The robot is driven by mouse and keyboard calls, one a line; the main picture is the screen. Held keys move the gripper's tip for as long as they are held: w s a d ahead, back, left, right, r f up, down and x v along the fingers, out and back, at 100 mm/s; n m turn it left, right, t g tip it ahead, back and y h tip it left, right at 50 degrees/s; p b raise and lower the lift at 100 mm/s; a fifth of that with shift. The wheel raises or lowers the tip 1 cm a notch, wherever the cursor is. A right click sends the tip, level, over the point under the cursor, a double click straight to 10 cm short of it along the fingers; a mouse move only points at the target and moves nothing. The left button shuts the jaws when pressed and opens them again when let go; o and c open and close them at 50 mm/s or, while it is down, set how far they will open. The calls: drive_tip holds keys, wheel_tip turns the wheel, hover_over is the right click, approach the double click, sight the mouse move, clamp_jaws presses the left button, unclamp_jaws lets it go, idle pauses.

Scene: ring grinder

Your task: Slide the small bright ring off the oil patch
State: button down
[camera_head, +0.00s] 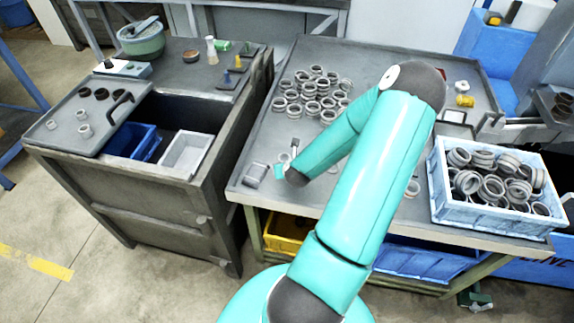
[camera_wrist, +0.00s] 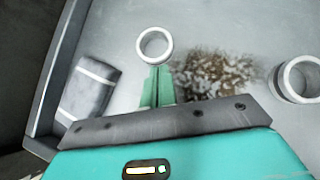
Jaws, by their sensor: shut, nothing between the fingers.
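The small bright ring (camera_wrist: 154,45) lies flat on the grey table top in the wrist view, just beyond my fingertips. It sits to the upper left of the brown, speckled oil patch (camera_wrist: 215,75), apart from its main dark area; I cannot tell whether its right edge meets the faint margin. My gripper (camera_wrist: 157,73) is shut and empty, its green fingers pointing at the ring's near side, touching or nearly touching. In the head view my gripper (camera_head: 281,171) is low over the table's near left part. I cannot make out the patch there.
A thicker ring (camera_wrist: 298,80) lies right of the patch. A grey banded block (camera_wrist: 90,88) lies left of my fingers, near the table's raised edge (camera_wrist: 55,75). Many rings (camera_head: 312,95) stand farther back. A blue crate of rings (camera_head: 490,205) stands at the right.

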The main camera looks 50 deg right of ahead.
idle(0.3)
drive_tip(key=w+d, duration=0.8)
drive_tip(key=w, duration=0.1)
drive_tip(key=shift+w+d, duration=0.2)
drive_tip(key=shift+d, duration=0.15)
drive_tip(key=shift+s+a, duration=0.1)
drive_tip(key=shift+a, duration=0.05)
